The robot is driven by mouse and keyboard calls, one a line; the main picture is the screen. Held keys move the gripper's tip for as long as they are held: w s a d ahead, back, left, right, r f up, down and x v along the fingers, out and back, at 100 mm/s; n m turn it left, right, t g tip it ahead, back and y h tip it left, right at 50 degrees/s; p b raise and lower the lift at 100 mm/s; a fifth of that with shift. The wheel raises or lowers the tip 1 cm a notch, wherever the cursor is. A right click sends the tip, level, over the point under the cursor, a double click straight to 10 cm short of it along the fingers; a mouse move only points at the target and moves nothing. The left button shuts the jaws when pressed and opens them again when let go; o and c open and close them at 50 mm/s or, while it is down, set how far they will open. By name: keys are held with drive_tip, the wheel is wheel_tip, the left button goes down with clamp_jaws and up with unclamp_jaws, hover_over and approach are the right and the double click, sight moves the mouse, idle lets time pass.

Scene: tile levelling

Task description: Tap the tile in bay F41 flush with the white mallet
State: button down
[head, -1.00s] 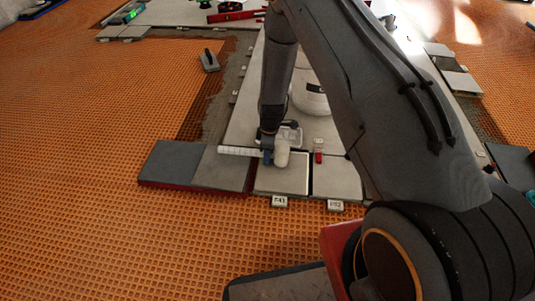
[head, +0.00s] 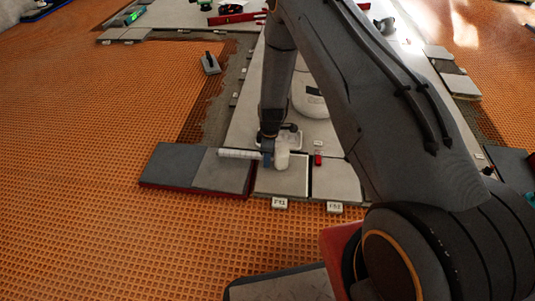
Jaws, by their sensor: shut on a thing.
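The tile in bay F41 (head: 278,184) is a light grey square with a pale rim, lying behind its small F41 label (head: 280,203). The white mallet has a pale ribbed handle (head: 237,153) pointing left and a rounded white head (head: 282,158). My gripper (head: 267,157) is shut on the mallet's handle near the head. The mallet head is over the back part of the F41 tile. I cannot tell whether it touches the tile, or whether the tile is flush. My gripper's fingers are small in the picture and partly hidden by the mallet.
The neighbouring tile (head: 337,181) lies right of F41, behind its own label (head: 334,208). A small red object (head: 318,159) stands behind it. Dark grey tiles (head: 180,164) lie to the left. A white bucket (head: 309,97) stands behind my arm, and a trowel (head: 210,64) lies farther back.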

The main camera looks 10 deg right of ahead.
drive_tip(key=shift+r+p, duration=2)
drive_tip(key=shift+r, duration=0.35)
drive_tip(key=shift+r, duration=0.1)
